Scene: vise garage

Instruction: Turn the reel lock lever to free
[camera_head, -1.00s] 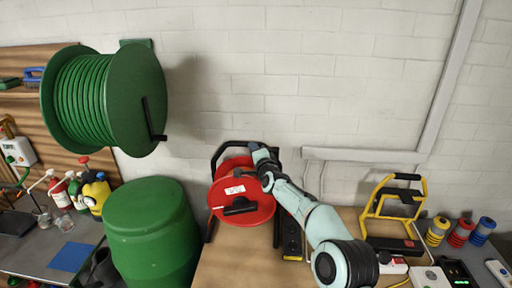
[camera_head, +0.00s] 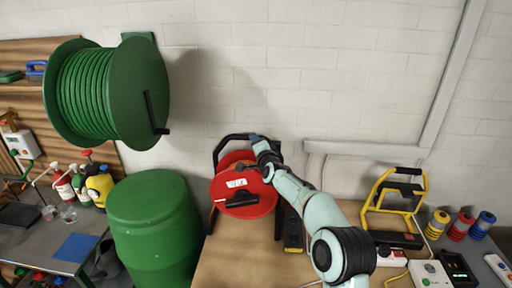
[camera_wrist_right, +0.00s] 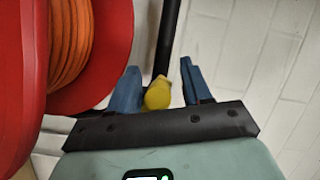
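The red cable reel (camera_head: 243,190) stands in its black frame on the wooden bench. Its red flange and orange cable (camera_wrist_right: 72,40) fill the left of the right wrist view. A yellow rounded tip (camera_wrist_right: 158,93), likely the lock lever, sits by the black frame bar (camera_wrist_right: 168,38). My right gripper (camera_wrist_right: 160,88) is open, with its blue fingers on either side of the yellow tip. The left finger is close to it, and a gap shows at the right finger. In the head view the right gripper (camera_head: 257,142) is at the reel's upper right. My left gripper is not in view.
A green hose reel (camera_head: 135,95) hangs on the wall, above a green barrel (camera_head: 150,215). A yellow-framed work lamp (camera_head: 395,205) and a power strip (camera_head: 292,230) are on the bench. Bare bench top (camera_head: 240,262) lies before the reel.

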